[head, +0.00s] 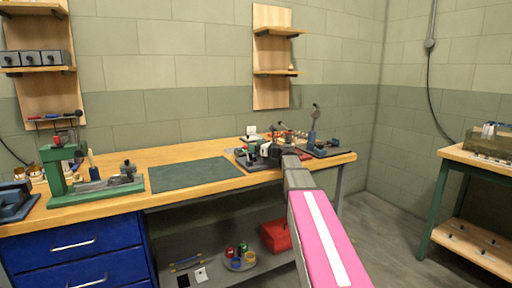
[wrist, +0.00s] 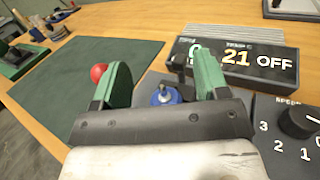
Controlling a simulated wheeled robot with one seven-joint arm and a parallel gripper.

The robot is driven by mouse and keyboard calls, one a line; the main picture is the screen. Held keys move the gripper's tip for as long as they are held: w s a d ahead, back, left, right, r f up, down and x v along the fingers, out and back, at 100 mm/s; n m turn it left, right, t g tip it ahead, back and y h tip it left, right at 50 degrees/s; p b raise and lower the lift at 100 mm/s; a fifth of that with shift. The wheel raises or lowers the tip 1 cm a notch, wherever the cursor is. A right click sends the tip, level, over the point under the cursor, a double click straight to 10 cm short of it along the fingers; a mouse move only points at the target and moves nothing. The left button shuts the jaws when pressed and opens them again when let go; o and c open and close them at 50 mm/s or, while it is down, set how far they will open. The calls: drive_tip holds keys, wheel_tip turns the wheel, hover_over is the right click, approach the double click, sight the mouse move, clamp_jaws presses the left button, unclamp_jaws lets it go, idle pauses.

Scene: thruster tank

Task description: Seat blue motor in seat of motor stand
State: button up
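My gripper (wrist: 161,75) has two green fingers held well apart in the wrist view. A small round blue part (wrist: 160,98) with a metal shaft on top shows between and beyond them, low over a grey surface. It looks like the blue motor, with gaps to both fingers; its lower side is hidden by the gripper's crossbar. A red ball knob (wrist: 98,73) shows just left of the left finger. I cannot clearly make out the motor stand. In the head view my arm reaches to equipment at the bench's right, and the fingertips are not distinct.
A display box (wrist: 235,62) reading 21 and OFF stands close by the right finger, with a speed dial (wrist: 300,122) at right. The green mat (head: 195,174) is clear.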

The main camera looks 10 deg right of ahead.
drive_tip(key=shift+s+a+f, duration=0.1)
drive_tip(key=shift+s+f, duration=0.1)
drive_tip(key=shift+f, duration=0.25)
drive_tip(key=shift+s+a+f, duration=0.1)
drive_tip(key=shift+s+f, duration=0.05)
drive_tip(key=shift+f, duration=0.3)
drive_tip(key=shift+s+d, duration=0.4)
drive_tip(key=shift+s, duration=0.05)
drive_tip(key=v, duration=0.2)
drive_tip(key=r+v, duration=0.1)
drive_tip(key=v, duration=0.5)
drive_tip(key=shift+d+r, duration=0.25)
drive_tip(key=shift+d, duration=0.05)
drive_tip(key=shift+s+d+r, duration=0.1)
drive_tip(key=shift+s+d, duration=0.2)
drive_tip(key=shift+d, duration=0.15)
